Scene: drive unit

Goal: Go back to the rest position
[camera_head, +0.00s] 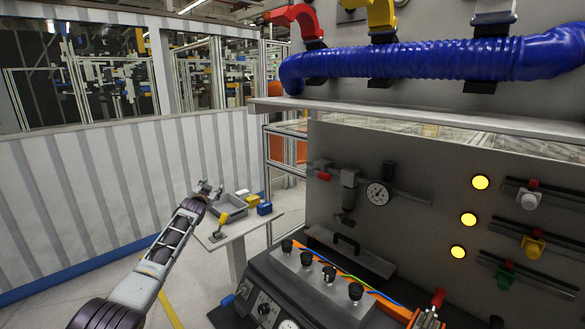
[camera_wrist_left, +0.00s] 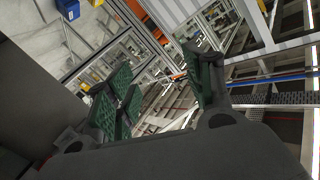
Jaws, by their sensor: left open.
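My left arm reaches up from the bottom left of the head view. Its gripper (camera_head: 207,190) is raised in front of the ribbed wall, beside a small side table (camera_head: 240,228). In the left wrist view the gripper (camera_wrist_left: 165,88) has its green-padded fingers spread apart, with nothing between them. My right gripper does not show in either view.
The side table bears a grey tray (camera_head: 232,210), a blue box (camera_head: 264,209) and yellow items. The drive unit's panel (camera_head: 420,160) stands at right, with a gauge (camera_head: 378,193), lit yellow lamps and a blue hose (camera_head: 430,61). Several black knobs stand on the console (camera_head: 320,283).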

